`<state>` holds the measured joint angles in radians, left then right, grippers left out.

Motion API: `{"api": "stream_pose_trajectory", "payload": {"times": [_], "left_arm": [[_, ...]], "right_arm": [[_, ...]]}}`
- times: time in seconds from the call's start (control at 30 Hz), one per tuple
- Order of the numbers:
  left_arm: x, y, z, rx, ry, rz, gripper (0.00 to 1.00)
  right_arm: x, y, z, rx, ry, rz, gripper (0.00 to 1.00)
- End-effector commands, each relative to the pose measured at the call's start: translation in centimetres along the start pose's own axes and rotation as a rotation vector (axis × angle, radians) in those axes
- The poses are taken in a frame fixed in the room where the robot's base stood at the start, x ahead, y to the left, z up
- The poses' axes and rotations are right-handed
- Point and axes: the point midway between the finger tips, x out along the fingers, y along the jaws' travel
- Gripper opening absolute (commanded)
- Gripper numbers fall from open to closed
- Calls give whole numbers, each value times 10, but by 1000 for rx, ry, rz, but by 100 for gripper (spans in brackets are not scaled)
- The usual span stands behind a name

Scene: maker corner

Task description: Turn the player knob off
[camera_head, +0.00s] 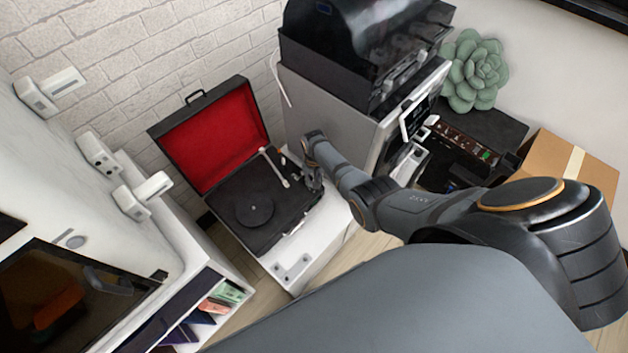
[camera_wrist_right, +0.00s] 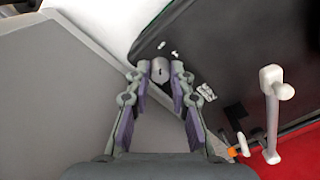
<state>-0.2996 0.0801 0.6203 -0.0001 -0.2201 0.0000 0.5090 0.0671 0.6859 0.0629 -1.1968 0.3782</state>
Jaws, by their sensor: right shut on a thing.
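The record player (camera_head: 225,215) is a black suitcase-style deck with its red-lined lid (camera_head: 215,137) open, on a white stand. A dark round platter (camera_head: 254,209) and a pale tonearm (camera_head: 273,167) show on the deck; the tonearm (camera_wrist_right: 271,110) is at the right of the right wrist view. My right gripper (camera_head: 314,183) is at the right corner of the deck. In the wrist view its fingers (camera_wrist_right: 160,77) are closed around a small grey knob (camera_wrist_right: 160,68) at the deck's edge. In the head view the gripper hides the knob. My left gripper is not in view.
A grey cabinet (camera_head: 330,115) with a black machine (camera_head: 360,45) on top stands right beside the player, close to my right arm. A cardboard box (camera_head: 570,165) and a green succulent (camera_head: 473,70) are farther right. White shelving (camera_head: 190,245) stands at left.

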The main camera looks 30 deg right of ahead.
Motion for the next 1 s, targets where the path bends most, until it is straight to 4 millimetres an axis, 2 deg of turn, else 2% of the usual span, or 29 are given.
{"api": "stream_pose_trajectory", "payload": {"times": [0.17, 0.2, 0.33, 0.37, 0.63, 0.77, 0.87, 1.0], "left_arm": [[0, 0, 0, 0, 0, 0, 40], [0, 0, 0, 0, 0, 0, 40], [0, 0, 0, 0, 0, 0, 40], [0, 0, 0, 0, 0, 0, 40], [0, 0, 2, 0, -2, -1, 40], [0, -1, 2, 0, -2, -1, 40], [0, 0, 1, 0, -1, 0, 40], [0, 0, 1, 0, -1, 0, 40]], "right_arm": [[0, 0, 0, 0, 1, 0, 0], [0, 0, 0, 0, 1, 0, 26], [0, 0, 0, 1, 1, 0, 43], [0, 0, 0, 1, 1, 0, 45], [0, 0, 0, 1, 1, 0, 45], [-7, 0, -1, 1, 2, 0, 45], [-21, 0, -1, 1, 4, -1, 45], [-51, 0, -1, 0, 5, -2, 45]]}}
